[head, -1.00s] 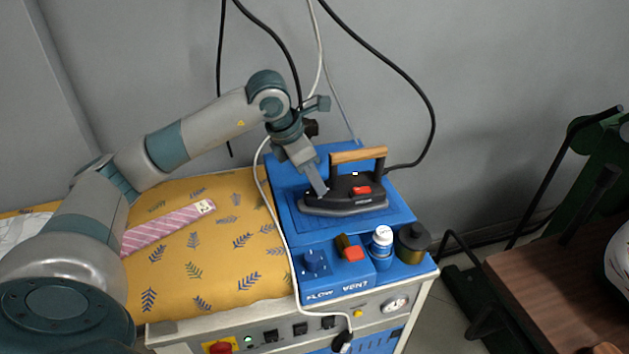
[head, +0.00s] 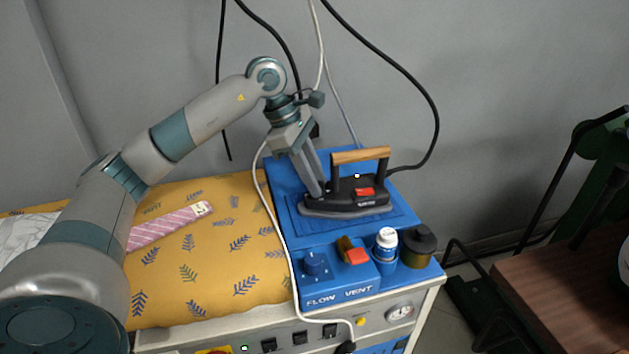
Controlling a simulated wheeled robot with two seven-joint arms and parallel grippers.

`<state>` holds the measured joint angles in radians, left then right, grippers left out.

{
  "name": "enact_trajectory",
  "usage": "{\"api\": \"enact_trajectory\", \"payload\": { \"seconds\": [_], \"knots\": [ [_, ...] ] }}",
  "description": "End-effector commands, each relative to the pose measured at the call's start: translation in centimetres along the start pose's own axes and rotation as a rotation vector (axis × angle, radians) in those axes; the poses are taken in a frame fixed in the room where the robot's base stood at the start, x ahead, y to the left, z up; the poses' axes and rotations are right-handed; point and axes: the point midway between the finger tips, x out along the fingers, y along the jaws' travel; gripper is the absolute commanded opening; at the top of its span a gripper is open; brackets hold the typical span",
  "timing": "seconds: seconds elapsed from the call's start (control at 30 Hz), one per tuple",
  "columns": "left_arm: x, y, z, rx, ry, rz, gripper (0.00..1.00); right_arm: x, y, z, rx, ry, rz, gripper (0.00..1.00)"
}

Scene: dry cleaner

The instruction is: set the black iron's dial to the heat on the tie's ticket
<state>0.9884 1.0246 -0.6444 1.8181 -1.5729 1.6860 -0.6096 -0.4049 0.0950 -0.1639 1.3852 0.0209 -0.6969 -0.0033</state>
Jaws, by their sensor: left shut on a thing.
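The black iron (head: 352,196) with a wooden handle and a red switch sits flat on the blue rest plate at the right end of the ironing table. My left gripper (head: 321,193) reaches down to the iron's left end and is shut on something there. I take this to be the iron's dial, but the fingers hide it and its setting cannot be read. The pink striped tie (head: 168,226) lies on the yellow leaf-print cover. A small pale ticket (head: 201,209) is at its upper right end; its marks are too small to read. My right gripper is not in view.
A white cable runs over the cover's edge. A brown table (head: 560,290) is at right.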

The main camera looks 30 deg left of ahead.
Motion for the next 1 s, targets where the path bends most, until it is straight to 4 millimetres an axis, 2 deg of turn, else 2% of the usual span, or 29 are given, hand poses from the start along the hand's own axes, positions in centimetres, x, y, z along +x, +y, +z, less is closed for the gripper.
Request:
{"api": "enact_trajectory", "payload": {
  "seconds": [0.5, 0.53, 0.6, 1.0],
  "knots": [
    [-0.19, 0.17, 0.08, 0.03, -0.004, -0.007, 0.01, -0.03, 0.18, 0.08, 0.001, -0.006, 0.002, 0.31],
    [-0.19, 0.17, 0.08, 0.03, -0.004, -0.007, 0.26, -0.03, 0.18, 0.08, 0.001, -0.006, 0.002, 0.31],
    [-0.18, 0.16, 0.07, 0.029, -0.004, -0.007, 0.42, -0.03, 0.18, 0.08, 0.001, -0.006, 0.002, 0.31],
    [-0.27, 0.09, 0.02, 0.029, -0.002, -0.01, 0.42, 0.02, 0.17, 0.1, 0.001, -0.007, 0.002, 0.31]
  ]
}}
